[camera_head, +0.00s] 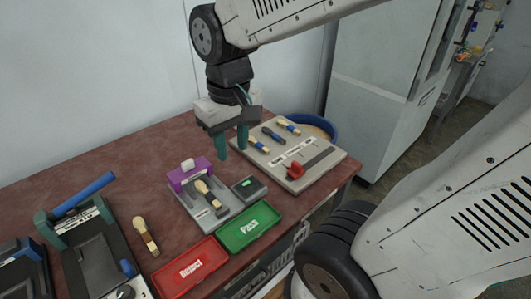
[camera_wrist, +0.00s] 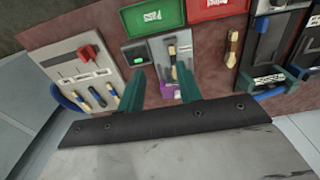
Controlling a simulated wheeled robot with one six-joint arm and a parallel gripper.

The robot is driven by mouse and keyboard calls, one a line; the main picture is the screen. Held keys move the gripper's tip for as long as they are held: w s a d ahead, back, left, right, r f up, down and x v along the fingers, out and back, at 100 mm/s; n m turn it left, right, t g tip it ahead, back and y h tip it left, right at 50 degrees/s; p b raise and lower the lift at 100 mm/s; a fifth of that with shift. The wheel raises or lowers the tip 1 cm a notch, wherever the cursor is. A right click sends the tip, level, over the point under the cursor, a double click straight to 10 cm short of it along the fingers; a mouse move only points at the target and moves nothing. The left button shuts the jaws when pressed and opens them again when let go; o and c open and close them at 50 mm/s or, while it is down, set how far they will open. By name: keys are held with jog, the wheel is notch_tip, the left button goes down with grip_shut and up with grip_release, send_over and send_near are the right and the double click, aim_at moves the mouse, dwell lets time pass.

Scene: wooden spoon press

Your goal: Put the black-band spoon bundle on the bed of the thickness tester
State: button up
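The thickness tester (camera_head: 226,212) is a grey base with a purple bracket (camera_head: 190,174) and a small dark display showing green. A pale wooden spoon bundle with a dark band (camera_head: 203,188) lies on its bed; it also shows in the wrist view (camera_wrist: 172,51). Another pale bundle with a dark band (camera_head: 146,238) lies on the table, left of the tester. It shows in the wrist view too (camera_wrist: 233,48). The exact band colours are hard to tell. My gripper (camera_head: 232,145) is open and empty, above the table between tester and sorting board; its teal fingers (camera_wrist: 160,80) point down.
A grey board (camera_head: 322,165) at the back right holds three bundles with dark or blue bands and a red part (camera_head: 295,171). A red Reject tray (camera_head: 190,268) and green Pass tray (camera_head: 249,226) stand in front. A blue-handled press (camera_head: 95,255) stands left.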

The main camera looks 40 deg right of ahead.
jog(key=s+r, duration=0.2)
jog(key=s, duration=0.7)
jog(key=shift+s+d+r, duration=0.15)
jog(key=shift+s+d, duration=0.05)
jog(key=shift+d, duration=0.2)
